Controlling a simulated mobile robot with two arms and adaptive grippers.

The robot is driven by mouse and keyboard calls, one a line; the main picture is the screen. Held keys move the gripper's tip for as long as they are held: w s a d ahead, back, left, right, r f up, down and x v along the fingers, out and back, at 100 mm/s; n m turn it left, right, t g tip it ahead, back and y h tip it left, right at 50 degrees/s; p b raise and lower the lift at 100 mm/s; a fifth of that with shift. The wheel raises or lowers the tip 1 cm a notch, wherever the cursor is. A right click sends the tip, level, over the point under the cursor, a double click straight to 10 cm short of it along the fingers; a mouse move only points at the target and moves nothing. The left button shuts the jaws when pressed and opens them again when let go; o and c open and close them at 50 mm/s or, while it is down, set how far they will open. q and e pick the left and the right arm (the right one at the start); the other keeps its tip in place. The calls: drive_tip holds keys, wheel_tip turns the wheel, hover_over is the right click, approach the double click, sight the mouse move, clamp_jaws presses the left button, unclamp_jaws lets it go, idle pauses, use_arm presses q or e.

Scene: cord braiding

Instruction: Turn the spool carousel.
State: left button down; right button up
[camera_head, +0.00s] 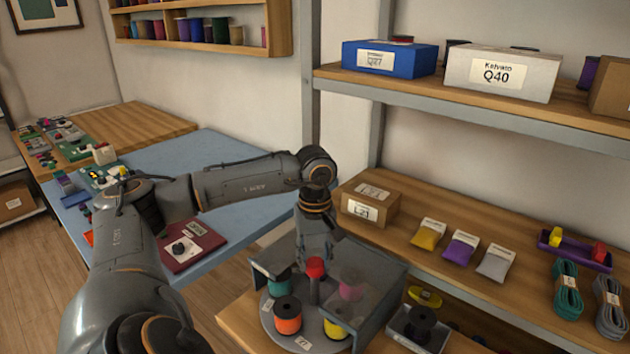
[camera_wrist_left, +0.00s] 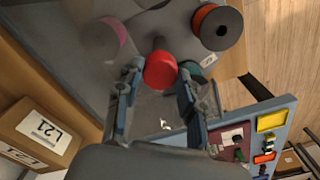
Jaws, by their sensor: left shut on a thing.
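The spool carousel is a round grey disc (camera_head: 309,338) with a red knob (camera_head: 315,267) on its central post. An orange spool (camera_head: 288,317), a teal spool (camera_head: 278,285), a yellow spool (camera_head: 335,326) and a pink spool (camera_head: 352,287) stand around it. The pink one is seen through a clear grey cover (camera_head: 375,270). My left gripper (camera_head: 316,258) reaches down from above and is shut on the red knob. In the left wrist view the red knob (camera_wrist_left: 160,70) sits between the two fingers. My right gripper is not in view.
A dark spool in a tray (camera_head: 418,325) stands right of the cover. A shelf behind holds a cardboard box (camera_head: 369,204), several packets and cord hanks (camera_head: 567,290). A blue-topped table (camera_head: 215,150) lies at left.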

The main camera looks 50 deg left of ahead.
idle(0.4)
use_arm(q)
drive_tip(key=c, duration=0.8)
unclamp_jaws()
drive_tip(key=shift+r, duration=0.1)
wheel_tip(320, 180, up, 12)
drive_tip(key=shift+f, duration=0.1)
